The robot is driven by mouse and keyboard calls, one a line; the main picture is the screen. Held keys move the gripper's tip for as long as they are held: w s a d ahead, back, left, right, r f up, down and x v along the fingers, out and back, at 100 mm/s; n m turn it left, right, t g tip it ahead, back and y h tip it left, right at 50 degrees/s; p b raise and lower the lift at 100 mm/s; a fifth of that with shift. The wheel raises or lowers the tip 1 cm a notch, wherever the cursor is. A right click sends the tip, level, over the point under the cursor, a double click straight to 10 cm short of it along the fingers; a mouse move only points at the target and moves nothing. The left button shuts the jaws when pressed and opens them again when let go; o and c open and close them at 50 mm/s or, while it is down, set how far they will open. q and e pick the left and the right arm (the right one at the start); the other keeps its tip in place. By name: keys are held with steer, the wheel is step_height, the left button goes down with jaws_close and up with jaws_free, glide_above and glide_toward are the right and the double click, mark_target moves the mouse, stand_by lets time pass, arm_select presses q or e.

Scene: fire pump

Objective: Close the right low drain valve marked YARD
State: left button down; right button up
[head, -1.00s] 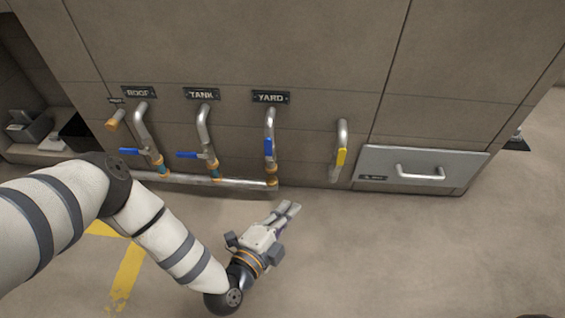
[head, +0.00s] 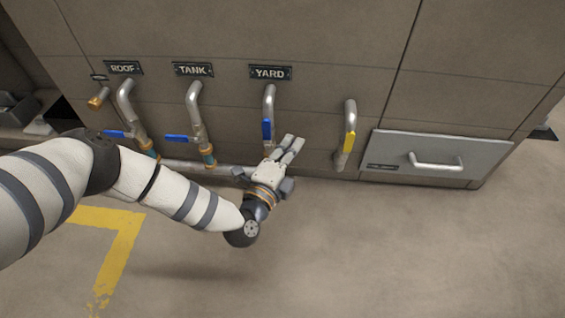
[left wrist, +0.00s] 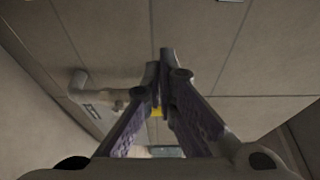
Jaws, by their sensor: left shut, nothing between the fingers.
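The YARD plate (head: 270,72) is on the wall above a bent metal pipe (head: 269,99). Its blue lever (head: 267,130) points along the pipe, up and down. My left gripper (head: 293,143) is shut and empty, with its fingertips just right of the lever's lower end; whether they touch it I cannot tell. The gripper hides the bottom of the YARD pipe. In the left wrist view the fingers (left wrist: 166,70) come together at the tips. My right gripper is not in view.
The TANK lever (head: 177,138) and ROOF lever (head: 117,134) point sideways, left of YARD. A yellow-levered pipe (head: 349,125) stands to the right, beside a drawer (head: 432,155) with a bar handle. The floor in front is clear, with yellow markings (head: 115,240).

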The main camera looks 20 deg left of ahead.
mark_target(267, 134)
arm_select(q)
steer(key=a+b, duration=0.1)
steer(key=a, duration=0.1)
steer(key=w+a+b, duration=0.1)
steer(key=shift+w+a, duration=0.15)
steer(key=shift+a, duration=0.25)
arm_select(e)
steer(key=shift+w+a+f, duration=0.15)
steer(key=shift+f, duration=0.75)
arm_select(q)
steer(key=shift+a+r+n+p, duration=0.15)
steer(key=shift+n+p, duration=0.15)
steer(key=shift+p, duration=0.55)
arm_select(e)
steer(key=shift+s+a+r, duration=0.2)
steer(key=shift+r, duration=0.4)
